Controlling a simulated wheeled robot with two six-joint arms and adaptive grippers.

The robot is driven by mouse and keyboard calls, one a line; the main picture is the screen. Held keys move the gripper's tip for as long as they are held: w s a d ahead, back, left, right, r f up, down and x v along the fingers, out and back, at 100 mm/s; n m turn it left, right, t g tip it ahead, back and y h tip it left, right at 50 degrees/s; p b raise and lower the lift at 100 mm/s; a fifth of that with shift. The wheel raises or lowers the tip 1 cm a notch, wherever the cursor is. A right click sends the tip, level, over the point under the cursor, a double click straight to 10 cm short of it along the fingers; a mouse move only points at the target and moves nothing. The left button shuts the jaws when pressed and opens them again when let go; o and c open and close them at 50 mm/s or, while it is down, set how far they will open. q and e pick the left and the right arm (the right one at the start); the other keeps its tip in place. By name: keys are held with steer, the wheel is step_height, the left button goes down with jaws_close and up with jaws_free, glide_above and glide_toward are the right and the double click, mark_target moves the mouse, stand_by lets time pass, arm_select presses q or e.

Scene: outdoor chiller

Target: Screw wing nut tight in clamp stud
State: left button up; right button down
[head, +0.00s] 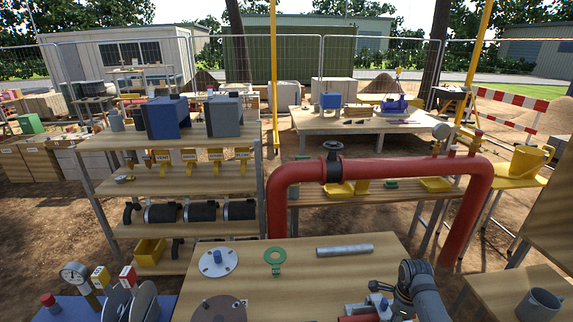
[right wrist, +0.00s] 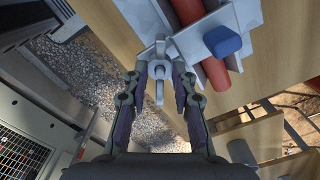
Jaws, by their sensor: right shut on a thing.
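In the right wrist view, my right gripper (right wrist: 159,68) is shut on the grey wing nut (right wrist: 160,50), with a fingertip on each side of it. The shank of the nut (right wrist: 160,90) shows between the fingers. The nut is at the edge of a light grey clamp (right wrist: 190,45), which lies around a red pipe (right wrist: 217,74). I cannot tell how deep the nut sits in the clamp stud. In the head view the clamp (head: 357,310) is at the table's front right, beside my right arm, and the nut is hidden. My left gripper is not in view.
A blue block (right wrist: 222,41) sits on the clamp's right side. On the wooden table (head: 310,285) are a grey flange (head: 210,267), a green gasket (head: 273,255), a metal tube (head: 345,250) and a dark disc (head: 218,310). A large red pipe (head: 410,169) arches behind.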

steer(key=m, duration=0.4)
steer(key=shift+f, duration=0.1)
steer(key=m, duration=0.4)
steer(key=c, duration=1)
jaws_free()
steer(key=shift+o, duration=0.3)
